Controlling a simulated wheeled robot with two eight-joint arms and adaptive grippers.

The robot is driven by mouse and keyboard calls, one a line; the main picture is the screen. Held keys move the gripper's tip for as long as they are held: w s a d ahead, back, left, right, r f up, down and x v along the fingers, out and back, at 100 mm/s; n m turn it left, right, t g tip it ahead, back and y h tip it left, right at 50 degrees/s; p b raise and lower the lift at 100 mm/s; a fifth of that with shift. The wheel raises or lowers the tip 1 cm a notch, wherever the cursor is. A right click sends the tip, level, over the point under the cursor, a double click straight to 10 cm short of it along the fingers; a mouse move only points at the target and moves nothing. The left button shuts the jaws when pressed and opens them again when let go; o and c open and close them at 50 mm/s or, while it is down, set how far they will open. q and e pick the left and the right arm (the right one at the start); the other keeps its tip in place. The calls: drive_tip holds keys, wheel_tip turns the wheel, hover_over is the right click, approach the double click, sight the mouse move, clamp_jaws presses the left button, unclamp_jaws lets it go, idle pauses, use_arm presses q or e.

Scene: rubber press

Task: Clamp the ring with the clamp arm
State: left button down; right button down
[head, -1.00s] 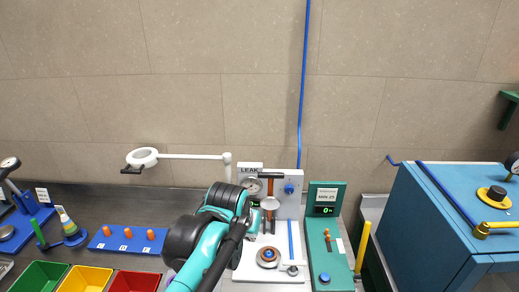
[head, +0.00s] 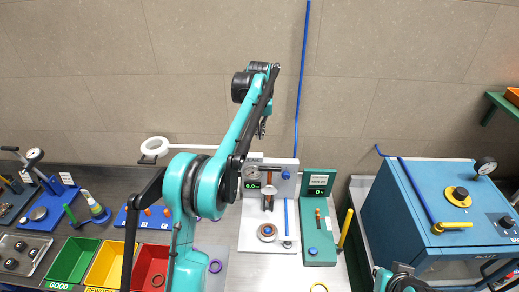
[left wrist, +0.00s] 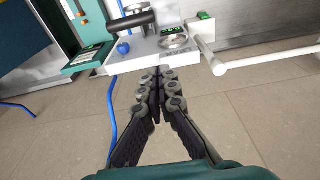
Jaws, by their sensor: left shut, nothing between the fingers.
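The leak tester (head: 284,186) is a white stand with a gauge and green display. My left gripper (head: 262,130) is raised above the tester, touching neither. In the left wrist view its fingers (left wrist: 157,92) are shut and empty, with the tester's top (left wrist: 150,48) beyond. A dark part of my right arm (head: 400,280) shows at the bottom edge; its fingers are unclear.
A green panel (head: 319,220) stands right of the tester, then a blue oven (head: 425,210). A white ring lamp (head: 155,147) reaches across at left. Green (head: 72,258), yellow (head: 103,262) and red (head: 146,262) bins are front left. A purple ring (head: 215,266) lies near the red bin.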

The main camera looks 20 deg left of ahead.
use_arm(q)
drive_tip(key=shift+w+a, duration=0.15)
drive_tip(key=shift+w, duration=0.15)
wheel_tip(320, 180, down, 11)
drive_tip(key=s+p, duration=0.2)
drive_tip(key=shift+s+d+f, duration=0.2)
drive_tip(key=shift+d, duration=0.15)
idle(0.3)
drive_tip(key=shift+s, duration=0.1)
